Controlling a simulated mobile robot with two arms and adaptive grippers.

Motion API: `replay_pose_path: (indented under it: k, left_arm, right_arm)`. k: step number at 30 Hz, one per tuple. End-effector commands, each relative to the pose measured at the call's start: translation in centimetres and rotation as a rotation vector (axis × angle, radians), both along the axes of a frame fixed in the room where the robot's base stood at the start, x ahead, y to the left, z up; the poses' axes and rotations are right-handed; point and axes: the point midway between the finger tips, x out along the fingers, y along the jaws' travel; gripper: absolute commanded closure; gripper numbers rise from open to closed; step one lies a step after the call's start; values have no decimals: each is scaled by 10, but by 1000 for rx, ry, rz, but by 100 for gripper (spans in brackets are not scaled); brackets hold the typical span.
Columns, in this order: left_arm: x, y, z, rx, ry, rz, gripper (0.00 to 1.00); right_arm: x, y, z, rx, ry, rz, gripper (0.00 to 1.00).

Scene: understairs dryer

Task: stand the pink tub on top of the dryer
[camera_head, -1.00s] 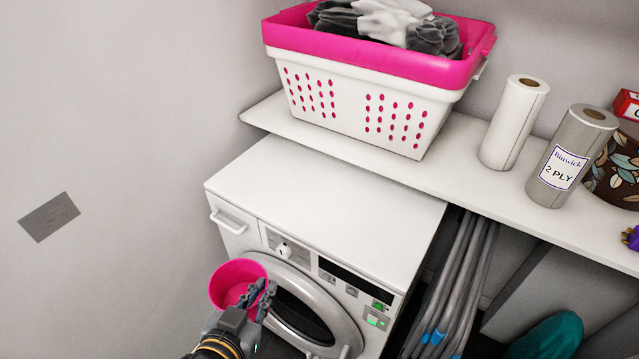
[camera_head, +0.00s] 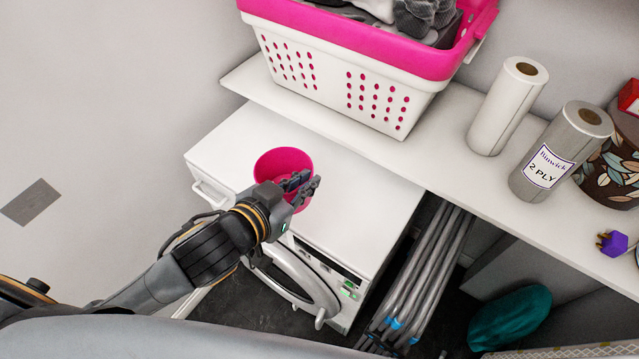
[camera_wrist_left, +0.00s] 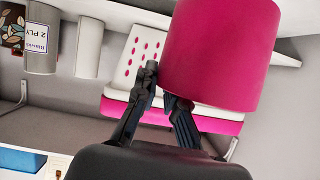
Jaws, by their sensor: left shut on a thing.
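The pink tub (camera_head: 283,162) is in my left gripper (camera_head: 298,190), which is shut on its near right side. The tub is open side up, over the white top of the dryer (camera_head: 235,137) in the head view. I cannot tell whether its base touches the top. In the left wrist view the tub (camera_wrist_left: 222,50) fills the upper right, beside the fingers (camera_wrist_left: 165,95). The dryer's lower front shows a round door (camera_head: 300,280), partly hidden by my left arm. My right gripper is not in view.
A shelf (camera_head: 440,140) runs behind the dryer top. On it stand a pink and white laundry basket (camera_head: 335,80), a white roll (camera_head: 508,105) and a grey roll (camera_head: 560,150). Folded grey poles (camera_head: 425,280) stand right of the dryer. The dryer top right of the tub is clear.

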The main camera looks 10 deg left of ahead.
Motion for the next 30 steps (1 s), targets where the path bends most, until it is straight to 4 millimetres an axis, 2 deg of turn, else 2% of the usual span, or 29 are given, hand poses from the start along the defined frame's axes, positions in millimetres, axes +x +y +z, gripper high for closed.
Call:
replay_pose_path:
  k: [1, 6, 9, 15, 18, 23, 30]
  left_arm:
    - [8, -1, -10, 0, -9, -1, 100]
    - [26, -4, -17, 1, -9, -1, 100]
    - [48, -6, -18, 4, -1, 2, 100]
    - [76, -11, -55, 3, 2, 2, 100]
    - [86, -12, -66, 2, 0, 1, 100]
    - [93, -14, -75, 1, -1, 0, 100]
    - [96, -14, -107, 0, 1, 0, 100]
  right_arm:
    - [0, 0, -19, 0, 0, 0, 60]
    - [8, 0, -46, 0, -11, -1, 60]
    - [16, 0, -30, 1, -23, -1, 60]
    - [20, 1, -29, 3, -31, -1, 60]
    - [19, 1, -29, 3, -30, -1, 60]
    - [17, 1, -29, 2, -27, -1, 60]
    - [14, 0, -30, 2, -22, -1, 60]
